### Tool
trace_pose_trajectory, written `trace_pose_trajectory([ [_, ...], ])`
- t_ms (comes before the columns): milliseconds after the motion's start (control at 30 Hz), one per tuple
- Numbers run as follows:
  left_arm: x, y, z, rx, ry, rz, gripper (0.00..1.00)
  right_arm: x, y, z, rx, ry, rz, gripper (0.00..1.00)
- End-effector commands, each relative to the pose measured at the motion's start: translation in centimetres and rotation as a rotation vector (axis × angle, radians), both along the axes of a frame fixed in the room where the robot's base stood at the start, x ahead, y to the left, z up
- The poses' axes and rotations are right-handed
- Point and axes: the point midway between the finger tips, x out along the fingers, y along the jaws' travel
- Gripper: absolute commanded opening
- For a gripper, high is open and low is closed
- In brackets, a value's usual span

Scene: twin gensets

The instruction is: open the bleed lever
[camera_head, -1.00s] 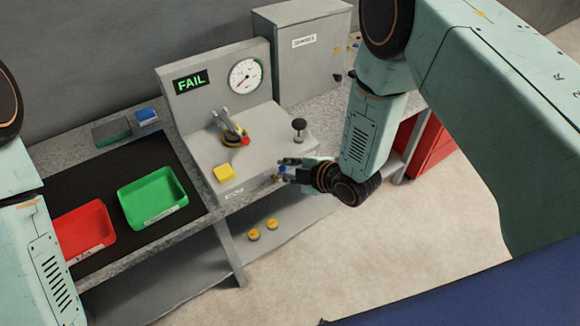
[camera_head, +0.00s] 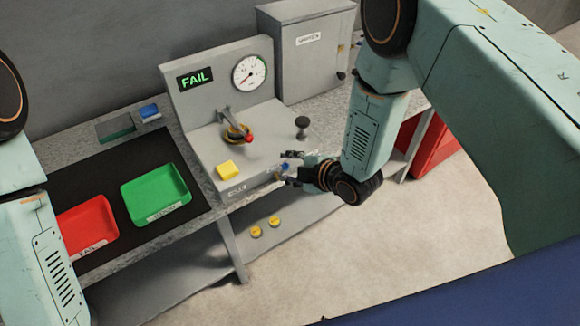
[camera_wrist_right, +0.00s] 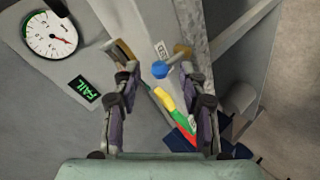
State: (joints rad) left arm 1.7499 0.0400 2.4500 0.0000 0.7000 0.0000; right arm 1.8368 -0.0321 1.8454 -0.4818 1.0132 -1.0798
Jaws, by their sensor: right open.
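The bleed lever shows in the right wrist view as a blue knob (camera_wrist_right: 160,69) beside a brass-coloured fitting (camera_wrist_right: 182,52). In the head view its blue part (camera_head: 284,167) is small at the front face of the grey test stand (camera_head: 205,140). My right gripper (camera_head: 283,166) is open at that front face, its fingers pointing left. In the right wrist view the gripper (camera_wrist_right: 157,72) has the blue knob in the gap between its fingertips; contact cannot be told. My left gripper is out of view; only my left arm shows.
The stand carries a green FAIL display (camera_head: 195,79), a gauge (camera_head: 250,72), a red-tipped clamp (camera_head: 238,133), a black knob (camera_head: 303,121) and a yellow block (camera_head: 228,169). Green (camera_head: 156,194) and red (camera_head: 86,229) trays lie left. A grey cabinet (camera_head: 306,55) stands behind.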

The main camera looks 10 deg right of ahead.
Motion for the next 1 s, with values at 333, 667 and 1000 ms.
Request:
trace_pose_trajectory([
  [333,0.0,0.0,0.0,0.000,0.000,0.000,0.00,-2.2,-1.3,1.7,0.002,0.001,-0.004,0.43],
  [667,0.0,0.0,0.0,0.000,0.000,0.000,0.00,-6.8,-3.9,5.1,0.004,0.001,-0.006,0.43],
  [1000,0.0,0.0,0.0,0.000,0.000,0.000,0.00,-8.8,-4.9,6.4,0.000,0.000,0.000,0.43],
])
